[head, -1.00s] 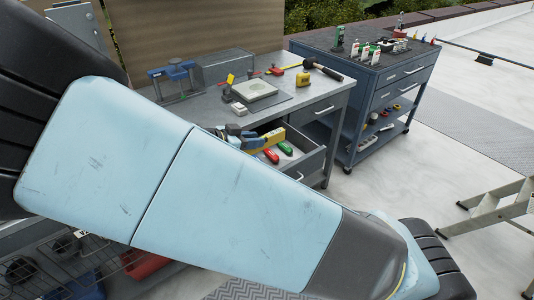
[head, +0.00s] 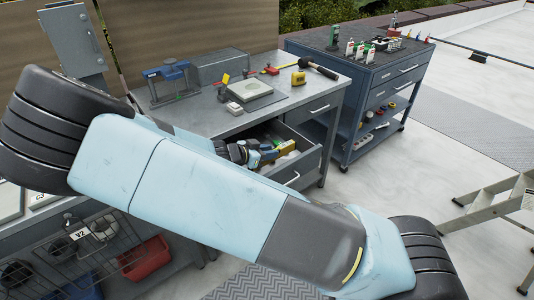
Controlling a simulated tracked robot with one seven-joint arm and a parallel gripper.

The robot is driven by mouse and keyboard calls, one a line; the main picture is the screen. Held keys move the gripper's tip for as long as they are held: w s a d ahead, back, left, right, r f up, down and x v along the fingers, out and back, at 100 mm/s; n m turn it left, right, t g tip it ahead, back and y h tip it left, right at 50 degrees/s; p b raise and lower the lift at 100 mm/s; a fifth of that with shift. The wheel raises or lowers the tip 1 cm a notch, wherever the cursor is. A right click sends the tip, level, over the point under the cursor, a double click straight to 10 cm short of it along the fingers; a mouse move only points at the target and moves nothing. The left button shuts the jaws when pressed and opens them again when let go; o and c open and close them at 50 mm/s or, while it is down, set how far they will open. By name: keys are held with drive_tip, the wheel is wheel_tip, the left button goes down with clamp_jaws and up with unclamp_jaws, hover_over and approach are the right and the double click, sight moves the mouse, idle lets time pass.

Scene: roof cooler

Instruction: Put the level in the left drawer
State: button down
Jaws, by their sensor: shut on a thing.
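The left drawer (head: 301,166) of the grey workbench is pulled open. My gripper (head: 266,154) is low at the drawer's mouth, partly hidden behind my pale blue arm.
A tool cart (head: 365,75) stands to the right. A stepladder (head: 490,205) is at the right edge.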

drive_tip(key=shift+f, duration=0.25)
drive_tip(key=shift+f, duration=0.6)
drive_tip(key=c, duration=0.9)
unclamp_jaws()
drive_tip(key=shift+r, duration=0.15)
